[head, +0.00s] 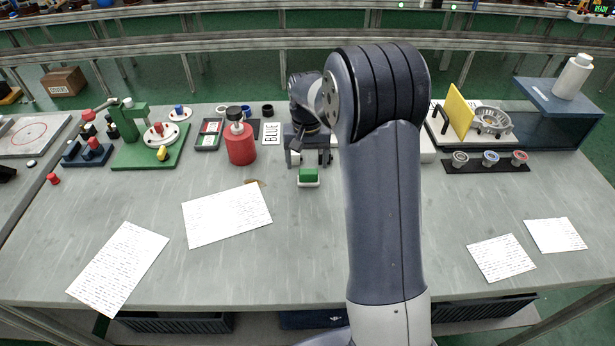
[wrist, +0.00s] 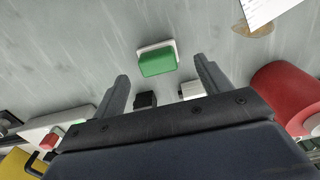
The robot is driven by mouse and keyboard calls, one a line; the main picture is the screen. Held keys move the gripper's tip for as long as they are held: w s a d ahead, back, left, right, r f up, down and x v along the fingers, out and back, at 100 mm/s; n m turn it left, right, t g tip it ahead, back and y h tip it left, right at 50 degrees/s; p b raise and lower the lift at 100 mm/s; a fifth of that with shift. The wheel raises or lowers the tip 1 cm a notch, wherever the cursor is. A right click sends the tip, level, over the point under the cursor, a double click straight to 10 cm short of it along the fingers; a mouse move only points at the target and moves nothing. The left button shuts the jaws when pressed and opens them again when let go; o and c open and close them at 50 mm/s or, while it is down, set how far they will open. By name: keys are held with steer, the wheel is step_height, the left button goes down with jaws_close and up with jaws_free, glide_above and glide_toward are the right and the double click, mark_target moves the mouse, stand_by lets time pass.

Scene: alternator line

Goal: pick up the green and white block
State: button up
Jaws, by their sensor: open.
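The green and white block (head: 308,177) lies on the grey table, just in front of my gripper (head: 309,160) in the head view. Its green part sits on a white part. In the wrist view, the block (wrist: 157,58) lies beyond the fingertips, roughly centred between them. My gripper (wrist: 161,72) is open, with its two dark fingers apart and nothing held between them. My arm covers part of the table to the right of the block in the head view.
A red canister (head: 240,146) stands left of the block, beside a card reading BLUE (head: 272,134). A green fixture (head: 150,146) is farther left. A yellow plate (head: 458,111) stands right of my arm. Paper sheets (head: 227,215) lie in front; the table before the block is clear.

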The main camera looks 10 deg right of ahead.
mark_target(308, 171)
steer(key=shift+w+d+f, duration=0.1)
steer(key=shift+d+f, duration=0.05)
steer(key=shift+f, duration=0.5)
steer(key=shift+w+d+f, duration=0.1)
steer(key=shift+d+f, duration=0.05)
steer(key=shift+f, duration=0.9)
steer(key=c, duration=1.1)
